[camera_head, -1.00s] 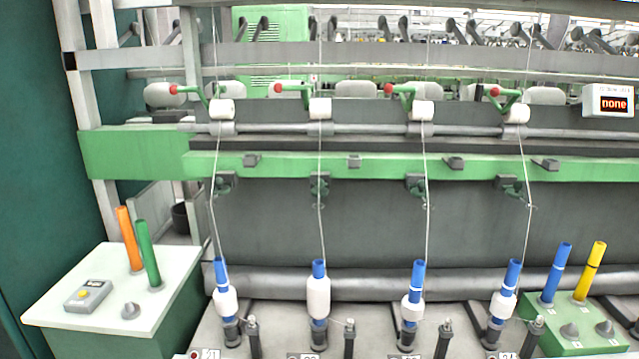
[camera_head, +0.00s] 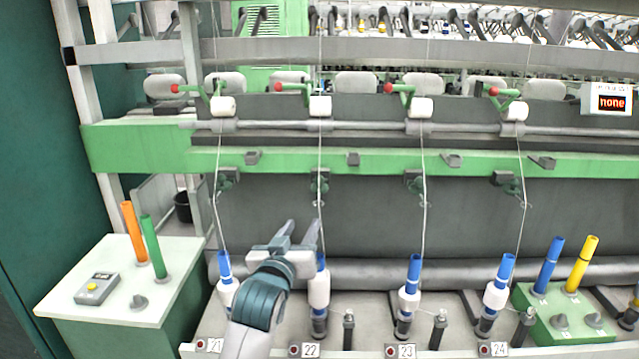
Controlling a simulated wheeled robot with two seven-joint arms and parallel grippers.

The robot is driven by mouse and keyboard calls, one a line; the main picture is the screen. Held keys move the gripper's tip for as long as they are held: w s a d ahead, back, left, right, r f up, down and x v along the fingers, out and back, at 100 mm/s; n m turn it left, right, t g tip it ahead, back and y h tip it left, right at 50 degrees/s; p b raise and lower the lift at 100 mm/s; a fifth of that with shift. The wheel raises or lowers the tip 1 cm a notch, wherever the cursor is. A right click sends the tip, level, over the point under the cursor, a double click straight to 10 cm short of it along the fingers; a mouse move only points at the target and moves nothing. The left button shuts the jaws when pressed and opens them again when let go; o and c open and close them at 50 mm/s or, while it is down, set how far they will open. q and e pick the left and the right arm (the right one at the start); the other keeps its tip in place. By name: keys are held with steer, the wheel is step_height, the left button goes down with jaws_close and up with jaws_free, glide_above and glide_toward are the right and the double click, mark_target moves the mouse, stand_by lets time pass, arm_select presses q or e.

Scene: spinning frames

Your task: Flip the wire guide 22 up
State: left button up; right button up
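The wire guide at station 22 (camera_head: 320,183) is the small dark green bracket under the green beam, second from the left. A white yarn runs down past it to the bobbin with a blue top (camera_head: 319,289) above the label 22 (camera_head: 309,350). My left gripper (camera_head: 303,222) reaches up from the bottom, below and slightly left of this guide in the picture. Its two fingers point up and stand apart, with nothing seen between them. It partly covers the left edge of the bobbin area. My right gripper is not in view.
Similar guides hang at stations 21 (camera_head: 227,180), 23 (camera_head: 415,181) and 24 (camera_head: 508,182), each with its yarn. A white-topped table (camera_head: 125,312) with tubes stands left. A green block (camera_head: 560,325) holds blue and yellow tubes at right. The green beam (camera_head: 390,163) crosses above.

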mark_target(319, 182)
arm_select(q)
steer(key=shift+t, duration=0.3)
step_height(319, 182, up, 4)
steer(key=shift+s+d, duration=0.1)
steer(key=shift+s, duration=0.05)
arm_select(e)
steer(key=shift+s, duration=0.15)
